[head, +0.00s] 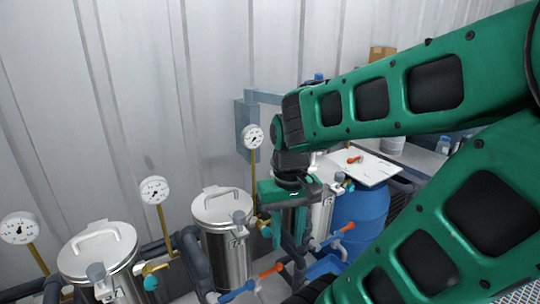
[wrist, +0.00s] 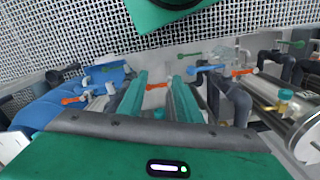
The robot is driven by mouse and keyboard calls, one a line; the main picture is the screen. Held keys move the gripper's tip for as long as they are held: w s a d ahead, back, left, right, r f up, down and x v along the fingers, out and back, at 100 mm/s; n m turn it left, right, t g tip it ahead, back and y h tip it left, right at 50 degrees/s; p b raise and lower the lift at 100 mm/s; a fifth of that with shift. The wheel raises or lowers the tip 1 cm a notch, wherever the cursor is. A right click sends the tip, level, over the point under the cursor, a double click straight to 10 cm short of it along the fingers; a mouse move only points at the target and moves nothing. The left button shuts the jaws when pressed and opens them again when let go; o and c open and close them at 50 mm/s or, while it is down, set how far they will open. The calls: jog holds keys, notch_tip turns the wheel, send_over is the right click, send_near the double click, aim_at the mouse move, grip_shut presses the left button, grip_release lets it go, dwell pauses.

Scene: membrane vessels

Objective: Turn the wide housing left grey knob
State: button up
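Steel housings with lids stand along the wall in the head view: one at the left (head: 100,252), one in the middle (head: 222,212), and one partly hidden behind my gripper (head: 320,215). I cannot tell which housing is the wide one. My gripper (head: 287,228) hangs right of the middle housing, apart from its knob. In the wrist view my gripper (wrist: 158,76) has its two teal fingers apart, with an orange handle (wrist: 156,86) showing beyond the gap.
Pressure gauges (head: 155,189) on brass stems stand between the housings. Orange handles (head: 271,270) and pipes lie low in front. A blue barrel (head: 362,215) stands at the right. In the wrist view a steel vessel (wrist: 282,82) and a grey pipe (wrist: 238,100) are at the right.

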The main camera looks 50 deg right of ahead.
jog(key=shift+o, duration=1.8)
jog(key=shift+w+d+r+m, duration=0.1)
jog(key=shift+d+r+m, duration=0.1)
jog(key=shift+d+r, duration=0.3)
jog(key=shift+w+d+r+m, duration=0.1)
jog(key=shift+d+r+m, duration=0.15)
jog(key=shift+r, duration=0.35)
jog(key=w+d+r+m+t+h, duration=0.1)
jog(key=w+d+r+m, duration=0.5)
jog(key=w+d+r, duration=0.5)
jog(key=w+d+r+m+t+h, duration=0.15)
jog(key=w+d+r+m, duration=0.35)
jog(key=w+d, duration=0.65)
jog(key=w+f+m, duration=0.1)
jog(key=f+m, duration=0.1)
jog(key=f, duration=0.3)
jog(key=w+f+m+g+y, duration=0.1)
jog(key=f+m, duration=0.1)
jog(key=f, duration=0.3)
jog(key=w+f+m+g+y, duration=0.1)
jog(key=f+m, duration=0.1)
jog(key=f, duration=0.3)
jog(key=shift+w+d, duration=0.25)
jog(key=shift+d, duration=0.1)
jog(key=shift+c, duration=0.7)
jog(key=shift+r, duration=0.1)
jog(key=c, duration=0.9)
